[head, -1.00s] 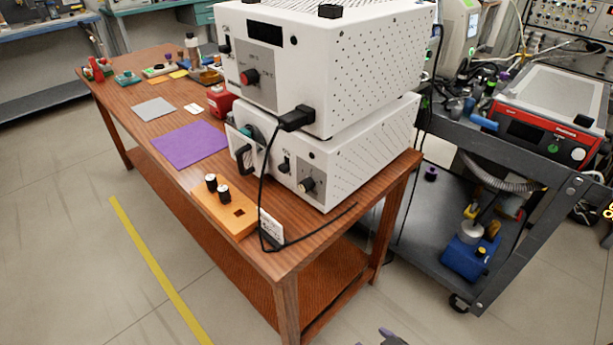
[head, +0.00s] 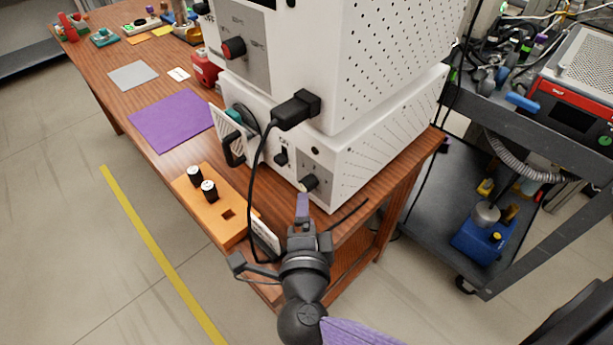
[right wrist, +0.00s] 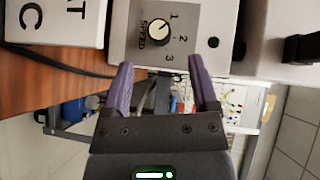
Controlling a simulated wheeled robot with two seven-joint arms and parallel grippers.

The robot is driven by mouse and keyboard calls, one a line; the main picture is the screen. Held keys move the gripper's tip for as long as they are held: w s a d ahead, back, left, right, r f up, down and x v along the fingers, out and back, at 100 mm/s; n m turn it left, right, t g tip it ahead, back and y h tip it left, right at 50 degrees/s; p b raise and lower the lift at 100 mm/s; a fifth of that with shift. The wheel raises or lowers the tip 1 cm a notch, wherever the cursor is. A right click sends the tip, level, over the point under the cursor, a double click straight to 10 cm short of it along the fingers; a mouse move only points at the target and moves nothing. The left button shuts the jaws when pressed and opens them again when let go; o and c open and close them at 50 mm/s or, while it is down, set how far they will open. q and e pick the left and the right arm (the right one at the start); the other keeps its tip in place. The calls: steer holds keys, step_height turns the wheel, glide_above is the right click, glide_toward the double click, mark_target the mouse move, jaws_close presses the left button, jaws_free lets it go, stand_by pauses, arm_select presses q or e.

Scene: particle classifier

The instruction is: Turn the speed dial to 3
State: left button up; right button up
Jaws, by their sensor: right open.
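The speed dial (head: 309,183) is a small round knob on a grey panel at the front of the lower white box (head: 345,165). In the right wrist view the dial (right wrist: 159,31) has a pale face and dark rim, with SPEED, 1, 2 and 3 printed around it. Its exact setting is too small to tell. My right gripper (head: 303,203) is in front of the dial, apart from it. In the right wrist view its two purple fingers (right wrist: 160,66) are spread and empty, with the dial beyond and between them. My left gripper is not in view.
A black cable (head: 256,190) hangs from the upper white box (head: 395,60) left of my gripper. A dark cart (head: 430,190) is at the right.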

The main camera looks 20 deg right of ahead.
mark_target(307, 190)
steer(key=b+x, duration=0.1)
steer(key=x, duration=0.4)
steer(key=shift+w+d+f+b, duration=0.1)
steer(key=shift+w+f+b, duration=0.15)
steer(key=shift+b, duration=0.1)
steer(key=shift+w+d, duration=0.25)
steer(key=shift+w, duration=0.25)
jaws_close()
